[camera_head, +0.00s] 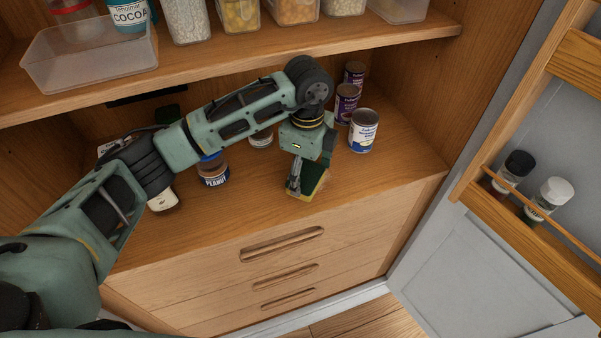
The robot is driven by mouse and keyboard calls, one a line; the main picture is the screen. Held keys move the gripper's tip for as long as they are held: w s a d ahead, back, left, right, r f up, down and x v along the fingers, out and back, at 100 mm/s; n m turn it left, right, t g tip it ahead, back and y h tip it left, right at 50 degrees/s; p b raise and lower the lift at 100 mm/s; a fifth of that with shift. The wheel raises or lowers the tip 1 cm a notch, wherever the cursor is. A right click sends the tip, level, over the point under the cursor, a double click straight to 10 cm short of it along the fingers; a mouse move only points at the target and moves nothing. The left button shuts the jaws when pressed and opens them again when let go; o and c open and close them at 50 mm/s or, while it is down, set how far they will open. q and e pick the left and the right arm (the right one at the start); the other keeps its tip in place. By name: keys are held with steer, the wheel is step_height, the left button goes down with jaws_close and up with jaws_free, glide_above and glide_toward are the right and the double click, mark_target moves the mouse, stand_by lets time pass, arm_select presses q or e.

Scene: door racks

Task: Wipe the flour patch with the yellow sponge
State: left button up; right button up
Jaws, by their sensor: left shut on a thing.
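My left gripper (294,184) points down over the front part of the wooden counter and is shut on the yellow sponge (310,187). The sponge has a dark green side and a yellow side, and it is at or just above the counter surface. I cannot tell whether it touches the wood. I see no flour patch; the gripper and sponge hide part of the counter. My right gripper is not in view.
A peanut jar (213,171) stands left of the gripper. A white-labelled can (363,131) and purple cans (346,102) stand behind right. A shelf (240,52) with containers overhangs the counter. The open door rack (520,225) holds two spice jars. Front right counter is clear.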

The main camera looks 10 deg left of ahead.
mark_target(324, 171)
arm_select(q)
steer(key=shift+w+d+f+b, duration=0.1)
steer(key=shift+w+d+b, duration=0.25)
steer(key=shift+d, duration=0.3)
steer(key=shift+w+d+b, duration=0.15)
steer(key=shift+w+d, duration=0.3)
steer(key=shift+d, duration=0.15)
steer(key=shift+w+d+f+b, duration=0.1)
steer(key=shift+w+d+b, duration=0.25)
steer(key=shift+d, duration=0.3)
steer(key=shift+w+d+r+b, duration=0.1)
steer(key=shift+w+d+b, duration=0.05)
steer(key=shift+w+d, duration=0.45)
steer(key=shift+w+d+r+b, duration=0.15)
steer(key=shift+w+d, duration=0.2)
steer(key=shift+d, duration=0.35)
steer(key=shift+f, duration=0.2)
steer(key=shift+s+a, duration=0.1)
